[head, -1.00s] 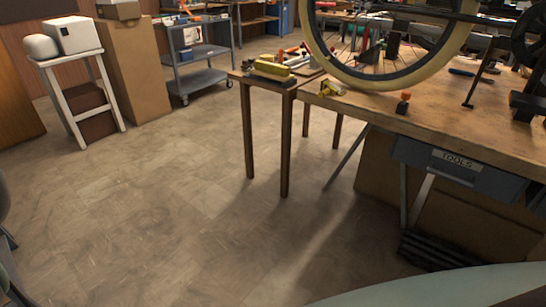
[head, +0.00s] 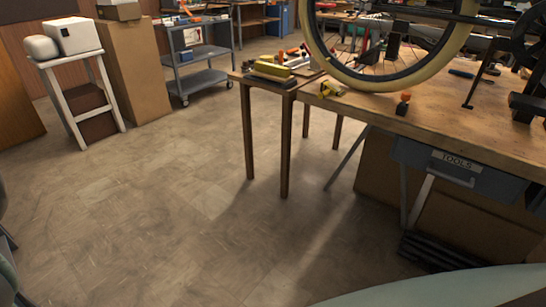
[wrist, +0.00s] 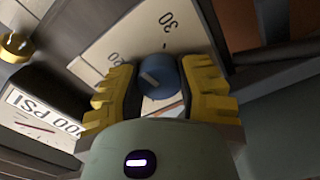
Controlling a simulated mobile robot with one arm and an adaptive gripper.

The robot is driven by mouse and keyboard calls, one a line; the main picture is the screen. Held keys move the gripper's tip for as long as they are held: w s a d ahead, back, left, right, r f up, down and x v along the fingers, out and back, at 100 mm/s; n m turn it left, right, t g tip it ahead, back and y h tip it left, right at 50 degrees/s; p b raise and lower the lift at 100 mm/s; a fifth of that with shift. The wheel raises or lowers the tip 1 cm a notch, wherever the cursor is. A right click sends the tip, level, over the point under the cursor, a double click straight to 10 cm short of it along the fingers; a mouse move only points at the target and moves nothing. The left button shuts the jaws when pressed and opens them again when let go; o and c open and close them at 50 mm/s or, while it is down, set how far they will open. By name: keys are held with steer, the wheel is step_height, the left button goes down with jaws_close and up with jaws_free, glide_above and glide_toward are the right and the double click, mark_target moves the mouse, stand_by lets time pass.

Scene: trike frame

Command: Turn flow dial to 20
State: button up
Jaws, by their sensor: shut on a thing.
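The flow dial (wrist: 160,78) is a blue round knob with a pale pointer mark on its face, seen in the wrist view. It sits on a cream scale plate (wrist: 128,38) printed with 30 at the upper right and 20 at the upper left. The pointer mark slants toward the upper left and lower right; which number it points at I cannot tell. My gripper (wrist: 160,88) has its yellow ridged fingers on both sides of the dial, shut on it. The dial and my gripper do not show in the head view.
A brass fitting (wrist: 15,47) and a label reading "00 PSI" (wrist: 40,115) lie left of the dial. In the head view, a wooden workbench (head: 450,115) holds a wheel (head: 330,65); a grey cart (head: 200,60) and white stool (head: 80,85) stand beyond open floor.

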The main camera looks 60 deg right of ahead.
steer(key=n+b, duration=0.1)
steer(key=n, duration=0.2)
steer(key=n+b, duration=0.2)
steer(key=n, duration=0.1)
steer(key=shift+s+f, duration=0.1)
steer(key=shift+f, duration=0.1)
steer(key=shift+a+r+n+b, duration=0.1)
steer(key=shift+n+b, duration=0.2)
steer(key=shift+n, duration=0.3)
steer(key=o, duration=1.2)
steer(key=shift+d, duration=0.35)
steer(key=d, duration=1.1)
steer(key=shift+s+d, duration=0.25)
steer(key=shift+s, duration=0.1)
